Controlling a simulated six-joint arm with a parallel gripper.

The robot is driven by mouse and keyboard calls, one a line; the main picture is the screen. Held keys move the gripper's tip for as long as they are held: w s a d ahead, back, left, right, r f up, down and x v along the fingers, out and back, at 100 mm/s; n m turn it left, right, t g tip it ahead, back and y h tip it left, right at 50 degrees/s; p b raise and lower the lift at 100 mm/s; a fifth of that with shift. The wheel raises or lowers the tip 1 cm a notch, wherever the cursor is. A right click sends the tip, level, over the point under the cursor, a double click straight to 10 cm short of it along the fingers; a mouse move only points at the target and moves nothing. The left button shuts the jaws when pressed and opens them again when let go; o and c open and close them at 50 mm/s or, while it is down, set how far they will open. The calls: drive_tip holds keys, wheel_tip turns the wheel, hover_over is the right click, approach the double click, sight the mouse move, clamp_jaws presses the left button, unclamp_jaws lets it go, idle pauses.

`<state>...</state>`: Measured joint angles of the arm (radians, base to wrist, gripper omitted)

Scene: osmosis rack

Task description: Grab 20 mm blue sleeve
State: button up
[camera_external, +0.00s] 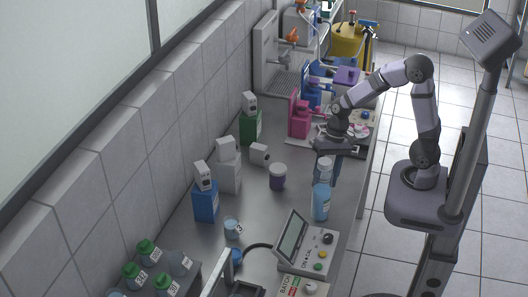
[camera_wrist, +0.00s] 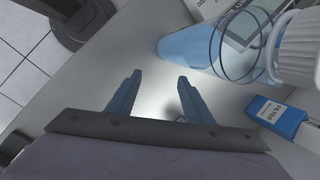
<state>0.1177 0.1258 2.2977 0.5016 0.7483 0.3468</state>
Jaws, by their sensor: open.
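My gripper (camera_wrist: 159,78) is open, its two blue fingers apart with bare bench top between them. In the external view my gripper (camera_external: 330,165) hangs over the bench, just behind the clear light-blue bottle (camera_external: 321,200). I cannot pick out a 20 mm blue sleeve for certain. A small light-blue labelled cup (camera_external: 232,228) stands nearer the front of the bench; its label is too small to read.
A control box (camera_external: 305,248) is in front. A blue labelled box (camera_wrist: 275,117) shows in the wrist view.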

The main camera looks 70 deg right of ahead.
drive_tip(key=w+a+r+m+t+y, duration=0.1)
drive_tip(key=w+a+r+m+y, duration=0.2)
drive_tip(key=w+m, duration=0.4)
drive_tip(key=w+a+r+y, duration=0.1)
drive_tip(key=w+a+y, duration=0.1)
drive_tip(key=a, duration=0.4)
drive_tip(key=w+a+r+y, duration=0.1)
drive_tip(key=w+a+y, duration=0.15)
drive_tip(key=a, duration=0.45)
drive_tip(key=m+t+y+b, duration=0.1)
drive_tip(key=m+y+b, duration=0.1)
drive_tip(key=m+b, duration=0.25)
approach(234, 252)
drive_tip(key=shift+s+r+n, duration=0.25)
drive_tip(key=shift+s+r, duration=0.1)
drive_tip(key=shift+s, duration=0.3)
drive_tip(key=shift+w+a+f+t+b, duration=0.15)
drive_tip(key=shift+a+t+b, duration=0.15)
drive_tip(key=shift+t, duration=0.1)
drive_tip(key=shift+p+x, duration=0.35)
drive_tip(key=shift+x, duration=0.5)
drive_tip(key=shift+f+p+x, duration=0.15)
drive_tip(key=shift+p+x, duration=0.45)
drive_tip(key=shift+x, duration=0.8)
drive_tip(key=shift+f+p+x, duration=0.15)
drive_tip(key=shift+p+x, duration=0.4)
drive_tip(key=shift+x, duration=0.85)
drive_tip(key=shift+w+d, duration=0.15)
drive_tip(key=shift+d, duration=0.05)
drive_tip(key=c, duration=0.8)
